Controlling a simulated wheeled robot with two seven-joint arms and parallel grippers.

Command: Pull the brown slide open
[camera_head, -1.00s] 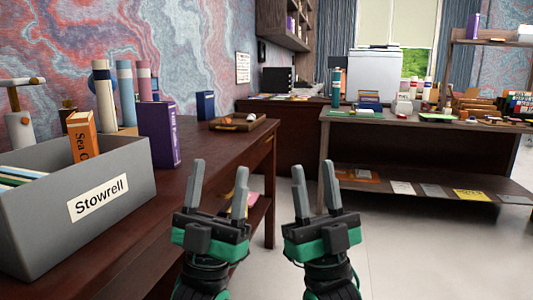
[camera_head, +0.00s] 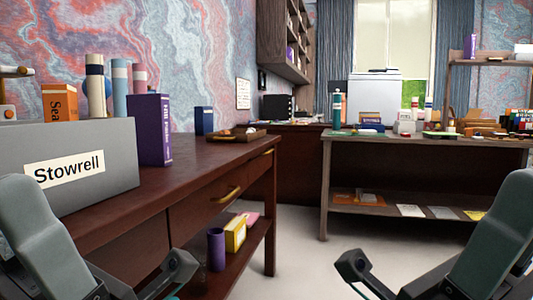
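The brown slide seems to be the drawer (camera_head: 196,211) in the front of the dark brown desk (camera_head: 215,153). Its front looks flush with the desk. A brass handle (camera_head: 226,195) sits on it. My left gripper (camera_head: 120,250) is large and close at the lower left, its fingers spread apart. My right gripper (camera_head: 415,250) is close at the lower right, also spread apart. Both look empty and are apart from the drawer. The lower edge of the picture cuts both off.
A grey box (camera_head: 115,150) labelled Stowrell and a purple book (camera_head: 150,128) stand on the desk. A purple cylinder (camera_head: 216,249) and a yellow box (camera_head: 235,233) sit on its lower shelf. A second table (camera_head: 330,165) stands behind; pale floor lies between.

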